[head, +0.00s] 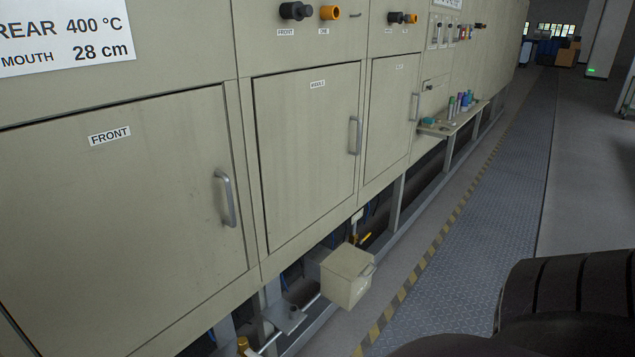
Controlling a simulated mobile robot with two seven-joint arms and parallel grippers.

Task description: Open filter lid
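A small beige box (346,275) sticks out low under the furnace panels, near the bottom middle of the head view. It has a small handle (369,270) on its right side and a small label on its front that is too small to read. Its top looks closed. I cannot tell for sure whether this is the filter and its lid. Neither of my grippers shows in the view. A dark, rounded, ribbed part at the bottom right is too close to identify.
Large shut furnace doors, labelled FRONT (125,190) and MIDDLE (310,150), line the left. Pipes and yellow-handled valves (361,239) sit beneath them. A small shelf (452,122) holds several bottles. A clear walkway (480,210) with a yellow-black stripe runs alongside.

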